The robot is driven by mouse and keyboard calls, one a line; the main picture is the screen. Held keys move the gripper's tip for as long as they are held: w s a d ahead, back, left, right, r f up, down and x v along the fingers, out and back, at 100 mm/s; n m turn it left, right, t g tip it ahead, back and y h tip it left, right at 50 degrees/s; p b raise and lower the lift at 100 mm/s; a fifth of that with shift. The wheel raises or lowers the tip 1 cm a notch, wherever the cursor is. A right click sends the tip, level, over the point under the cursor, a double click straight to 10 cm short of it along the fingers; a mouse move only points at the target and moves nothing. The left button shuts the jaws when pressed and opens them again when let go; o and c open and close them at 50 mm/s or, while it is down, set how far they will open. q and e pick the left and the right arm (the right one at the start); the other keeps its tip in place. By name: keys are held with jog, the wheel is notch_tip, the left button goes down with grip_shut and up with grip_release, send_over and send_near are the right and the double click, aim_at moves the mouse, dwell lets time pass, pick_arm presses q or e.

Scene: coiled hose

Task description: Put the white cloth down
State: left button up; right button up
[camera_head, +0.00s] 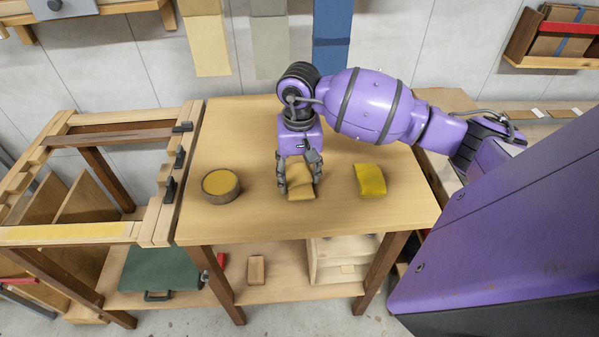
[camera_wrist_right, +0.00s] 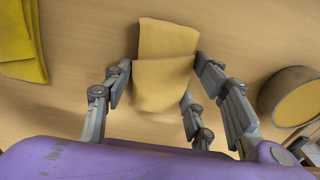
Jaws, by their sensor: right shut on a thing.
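A folded cloth (camera_head: 300,181), pale tan-yellow rather than white in these pictures, is between the fingers of my right gripper (camera_head: 301,190) at the front middle of the wooden table. In the right wrist view the cloth (camera_wrist_right: 166,40) has a fold across it, and the fingers of my right gripper (camera_wrist_right: 155,80) are on both sides of it. The gripper is shut on it, pointing down. The cloth is at or just above the tabletop; I cannot tell whether it touches. My left gripper is not in view.
The wooden table (camera_head: 240,130) has a round tin with a yellow top (camera_head: 221,186) to the left of the cloth and a bright yellow cloth (camera_head: 370,180) to the right. A wooden frame (camera_head: 150,220) stands by the table's left edge. The tabletop's back left is clear.

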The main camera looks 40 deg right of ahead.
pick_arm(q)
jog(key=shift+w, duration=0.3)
pick_arm(e)
jog(key=shift+f, duration=0.2)
jog(key=o, duration=1.1)
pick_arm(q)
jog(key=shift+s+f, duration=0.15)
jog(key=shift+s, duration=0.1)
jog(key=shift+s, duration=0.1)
pick_arm(e)
jog(key=shift+r, duration=0.15)
